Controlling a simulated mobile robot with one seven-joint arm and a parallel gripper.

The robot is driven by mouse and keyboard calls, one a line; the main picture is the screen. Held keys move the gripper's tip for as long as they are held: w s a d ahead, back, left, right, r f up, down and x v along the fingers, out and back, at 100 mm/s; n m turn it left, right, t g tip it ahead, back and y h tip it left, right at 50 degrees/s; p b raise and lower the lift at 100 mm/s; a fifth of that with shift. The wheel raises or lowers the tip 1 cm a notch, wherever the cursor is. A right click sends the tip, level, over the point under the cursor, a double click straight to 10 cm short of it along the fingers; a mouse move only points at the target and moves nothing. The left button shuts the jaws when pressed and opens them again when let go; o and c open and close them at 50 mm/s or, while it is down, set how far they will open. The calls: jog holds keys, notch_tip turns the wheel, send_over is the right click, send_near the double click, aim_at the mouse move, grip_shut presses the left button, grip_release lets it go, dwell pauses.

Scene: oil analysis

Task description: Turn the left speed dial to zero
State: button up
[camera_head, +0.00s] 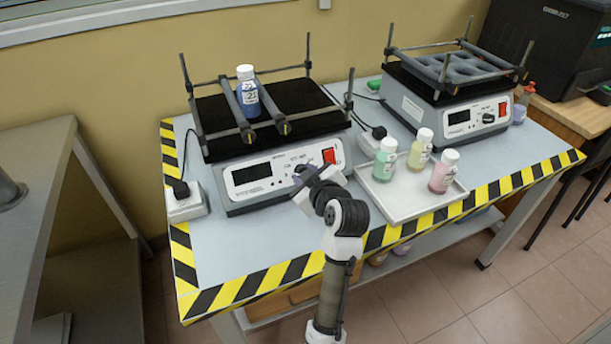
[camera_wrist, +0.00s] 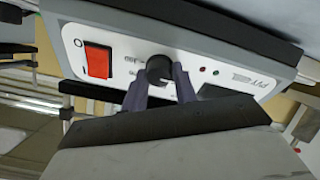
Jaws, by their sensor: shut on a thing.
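The left shaker (camera_head: 275,180) stands on the table with its white front panel facing me. In the wrist view its panel (camera_wrist: 120,48) appears rotated, with a black round speed dial (camera_wrist: 159,67) in the middle. My gripper (camera_head: 298,180) reaches the panel from the front. In the wrist view the two fingers of my gripper (camera_wrist: 160,78) stand on either side of the dial and are shut on it. The head view hides the dial behind my gripper. The dial's pointer mark cannot be made out.
A red switch (camera_wrist: 98,60) sits near the dial, and a dark display (camera_head: 252,173) is on the panel. A blue-filled bottle (camera_head: 247,92) stands on the left shaker. A white tray (camera_head: 405,195) with three bottles lies to the right. A second shaker (camera_head: 455,100) stands farther right.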

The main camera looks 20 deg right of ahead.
jog(key=o, duration=1)
jog(key=shift+c, duration=0.2)
jog(key=p+v, duration=0.2)
jog(key=v, duration=1.1)
jog(key=shift+s+r+p, duration=0.15)
jog(key=shift+s+p, duration=0.15)
jog(key=shift+s, duration=0.1)
